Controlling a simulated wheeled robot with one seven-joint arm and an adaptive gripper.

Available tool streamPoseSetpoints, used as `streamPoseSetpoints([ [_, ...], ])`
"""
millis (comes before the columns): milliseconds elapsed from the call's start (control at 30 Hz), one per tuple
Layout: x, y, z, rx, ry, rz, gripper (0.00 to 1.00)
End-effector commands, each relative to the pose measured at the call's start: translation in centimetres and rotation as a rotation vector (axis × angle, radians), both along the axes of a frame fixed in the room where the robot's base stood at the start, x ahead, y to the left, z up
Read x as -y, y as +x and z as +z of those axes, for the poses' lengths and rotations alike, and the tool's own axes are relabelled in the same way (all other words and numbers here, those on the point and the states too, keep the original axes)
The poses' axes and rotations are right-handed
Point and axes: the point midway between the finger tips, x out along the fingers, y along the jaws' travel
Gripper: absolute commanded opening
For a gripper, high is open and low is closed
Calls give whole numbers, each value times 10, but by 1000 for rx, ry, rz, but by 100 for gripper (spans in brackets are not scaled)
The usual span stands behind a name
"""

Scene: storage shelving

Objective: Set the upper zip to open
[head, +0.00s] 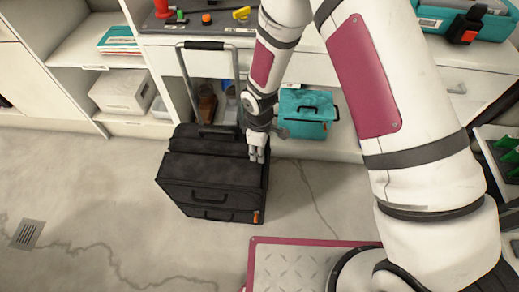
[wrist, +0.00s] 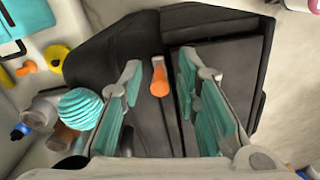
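A black case (head: 190,172) with a raised telescopic handle stands on the floor in the head view. My gripper (head: 257,155) is at the upper right side of the case. In the wrist view the case (wrist: 152,132) fills the middle, with a dark seam between two sections. An orange zip pull (wrist: 159,82) shows near that seam, between my two teal-padded fingers. The fingers are apart, and I see no contact with the pull. Another orange pull (head: 256,217) shows at the lower right corner of the case; the upper pull is hidden in the head view.
A teal bag (head: 307,108) stands on the low shelf behind the case, right of my gripper. Bottles (head: 207,103) stand on the shelf behind the handle. A pink-edged plate (head: 300,266) lies in front. The floor left of the case is clear.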

Motion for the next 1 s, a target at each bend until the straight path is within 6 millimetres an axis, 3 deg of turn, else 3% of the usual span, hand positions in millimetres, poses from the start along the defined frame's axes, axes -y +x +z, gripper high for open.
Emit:
streamPoseSetpoints([
  [100, 0, 0, 0, 0, 0, 0, 30],
  [233, 0, 0, 0, 0, 0, 0, 0],
  [667, -10, -1, -1, -2, -1, 2, 0],
  [867, -50, 0, -2, -1, 2, 5, 0],
  [1000, -91, 2, -3, -1, 2, 7, 0],
])
